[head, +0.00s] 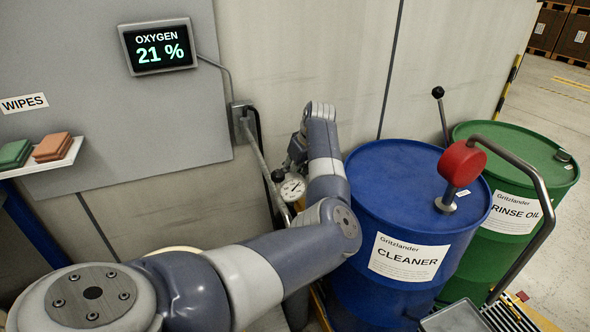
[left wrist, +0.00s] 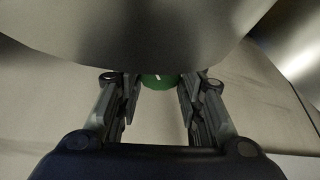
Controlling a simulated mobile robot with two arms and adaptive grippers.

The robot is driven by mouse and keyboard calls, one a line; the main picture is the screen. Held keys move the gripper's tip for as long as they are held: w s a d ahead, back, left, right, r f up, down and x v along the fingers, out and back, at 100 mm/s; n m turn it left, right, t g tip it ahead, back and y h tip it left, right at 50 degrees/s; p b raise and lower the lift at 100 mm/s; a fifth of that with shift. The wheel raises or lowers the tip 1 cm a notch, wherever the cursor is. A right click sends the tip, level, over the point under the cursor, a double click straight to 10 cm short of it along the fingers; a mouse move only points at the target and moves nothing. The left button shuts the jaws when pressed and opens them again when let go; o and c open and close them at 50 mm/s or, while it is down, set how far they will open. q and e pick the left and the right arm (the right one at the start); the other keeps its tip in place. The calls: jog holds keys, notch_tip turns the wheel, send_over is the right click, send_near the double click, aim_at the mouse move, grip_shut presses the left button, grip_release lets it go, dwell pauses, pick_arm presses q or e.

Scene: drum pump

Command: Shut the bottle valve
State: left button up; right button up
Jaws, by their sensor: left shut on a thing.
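My left gripper (head: 297,152) is at the wall side, left of the blue drum, just above a round white pressure gauge (head: 292,188). In the left wrist view its two fingers (left wrist: 158,92) stand on either side of a round green knob (left wrist: 158,79) with a small white mark, and are shut on it. I take this knob to be the bottle valve. In the head view the knob is hidden behind my gripper and wrist. The bottle below is mostly hidden by my arm. My right gripper is not in view.
A blue CLEANER drum (head: 390,185) with a red-headed pump (head: 462,163) stands close to my forearm. A green RINSE OIL drum (head: 520,150) is behind it. An oxygen display (head: 158,46) reads 21 %. A wipes shelf (head: 45,160) is at the left. A large grey curved surface fills the wrist view's top.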

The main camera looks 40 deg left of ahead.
pick_arm(q)
jog(key=shift+n, duration=0.6)
jog(key=shift+g, duration=0.3)
jog(key=o, duration=1.1)
jog(key=v, duration=1.2)
jog(key=shift+a, duration=0.1)
